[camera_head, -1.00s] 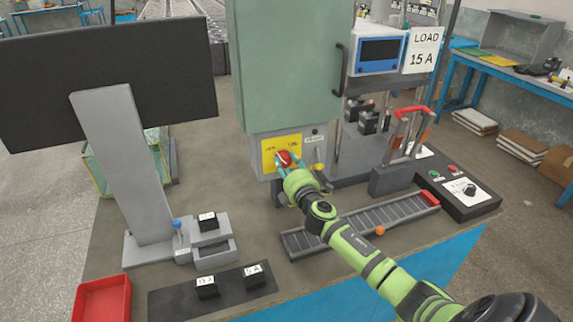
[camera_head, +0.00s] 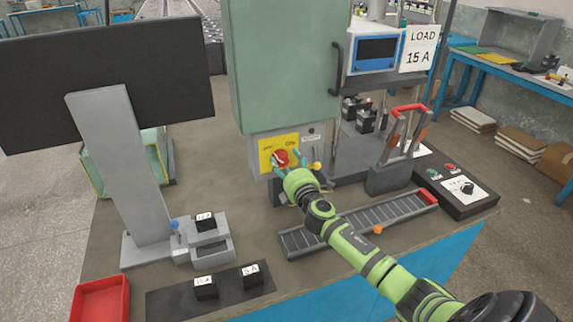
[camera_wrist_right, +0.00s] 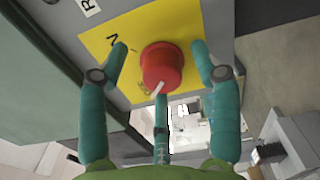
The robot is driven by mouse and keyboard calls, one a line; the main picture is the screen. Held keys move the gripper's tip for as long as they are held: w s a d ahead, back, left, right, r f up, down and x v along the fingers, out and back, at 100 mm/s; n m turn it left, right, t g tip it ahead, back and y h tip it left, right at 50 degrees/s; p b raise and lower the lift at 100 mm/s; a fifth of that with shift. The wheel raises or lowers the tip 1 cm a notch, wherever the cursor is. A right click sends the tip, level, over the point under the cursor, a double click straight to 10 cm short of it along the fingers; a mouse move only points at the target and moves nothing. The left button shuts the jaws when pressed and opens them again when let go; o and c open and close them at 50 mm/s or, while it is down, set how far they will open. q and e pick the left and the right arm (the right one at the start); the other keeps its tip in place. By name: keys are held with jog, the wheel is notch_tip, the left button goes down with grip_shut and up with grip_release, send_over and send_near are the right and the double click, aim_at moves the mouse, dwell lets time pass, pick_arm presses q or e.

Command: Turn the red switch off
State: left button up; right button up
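The red switch (camera_head: 282,158) is a round knob on a yellow plate (camera_head: 265,142) low on the front of the green cabinet. The plate reads OFF at left and ON at right. The knob's white pointer points left, toward the OFF side. In the right wrist view the red knob (camera_wrist_right: 162,66) sits between the teal fingers, with visible gaps on both sides. My right gripper (camera_head: 290,164) is open in front of the switch. It also fills the right wrist view (camera_wrist_right: 161,62), its third finger below the knob. My left gripper is not in view.
The green cabinet (camera_head: 285,60) rises above the switch. A roller track (camera_head: 350,226) lies under my right arm. A monitor (camera_head: 105,85) stands at left, and a red tray (camera_head: 100,298) lies front left.

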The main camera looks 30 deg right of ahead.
jog(key=shift+a, duration=0.2)
jog(key=shift+s+a, duration=0.1)
jog(key=shift+s, duration=0.3)
jog(key=v, duration=1.1)
jog(key=shift+s, duration=0.1)
